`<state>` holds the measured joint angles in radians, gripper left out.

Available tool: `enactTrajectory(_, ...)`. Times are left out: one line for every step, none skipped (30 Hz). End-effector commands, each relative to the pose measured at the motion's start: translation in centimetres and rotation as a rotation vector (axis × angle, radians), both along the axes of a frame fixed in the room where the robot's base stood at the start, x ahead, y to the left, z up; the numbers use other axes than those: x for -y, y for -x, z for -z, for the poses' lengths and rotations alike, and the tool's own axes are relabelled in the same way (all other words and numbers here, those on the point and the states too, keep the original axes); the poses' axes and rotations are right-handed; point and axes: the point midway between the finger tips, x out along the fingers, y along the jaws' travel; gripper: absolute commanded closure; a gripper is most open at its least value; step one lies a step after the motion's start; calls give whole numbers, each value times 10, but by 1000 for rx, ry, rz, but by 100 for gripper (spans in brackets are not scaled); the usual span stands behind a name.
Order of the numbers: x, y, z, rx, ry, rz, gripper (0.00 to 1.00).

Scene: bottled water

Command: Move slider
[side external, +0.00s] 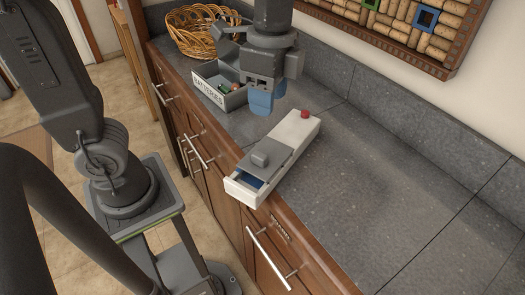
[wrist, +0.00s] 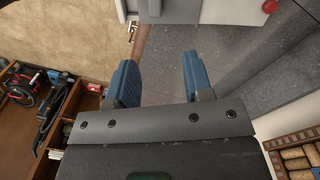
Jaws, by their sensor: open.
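A long white box (side external: 302,133) lies on the grey counter near its front edge. A grey slider with a raised knob (side external: 261,158) covers much of its top. A blue inside (side external: 250,180) shows at the near end, and a red button (side external: 305,114) is at the far end. My gripper (side external: 263,103) is open and empty, with blue fingers pointing down, above and behind the box. In the wrist view my gripper (wrist: 160,80) has its fingers apart over bare counter. Part of the slider (wrist: 155,10) and the red button (wrist: 270,6) show at the top edge.
A grey bin labelled BATTERIES (side external: 219,92) stands behind my gripper, partly hidden by it. A wicker basket (side external: 200,32) is at the back left. The counter (side external: 400,180) to the right is clear. Drawer handles (side external: 268,258) stick out below its front edge.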

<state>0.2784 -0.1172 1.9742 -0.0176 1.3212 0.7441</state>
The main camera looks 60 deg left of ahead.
Motion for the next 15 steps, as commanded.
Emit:
enactTrajectory(1, 7, -1, 19, 0, 68, 53)
enactTrajectory(0, 10, -1, 26, -1, 99, 53)
enactTrajectory(0, 12, -1, 32, -1, 131, 53)
enactTrajectory(0, 13, 0, 35, -1, 149, 53)
enactTrajectory(0, 14, 0, 38, -2, 161, 53)
enactTrajectory(0, 15, 3, 39, -2, 171, 53)
enactTrajectory(0, 15, 5, 39, -2, 174, 53)
enactTrajectory(0, 15, 7, 38, -3, 174, 53)
enactTrajectory(0, 15, 12, 36, -3, 173, 53)
enactTrajectory(0, 15, 16, 36, -3, 173, 53)
enactTrajectory(0, 15, 21, 34, -3, 172, 53)
enactTrajectory(0, 15, 28, 34, -3, 172, 53)
enactTrajectory(0, 15, 34, 33, -3, 171, 53)
enactTrajectory(0, 15, 40, 33, -4, 171, 53)
enactTrajectory(0, 15, 49, 33, -3, 171, 53)
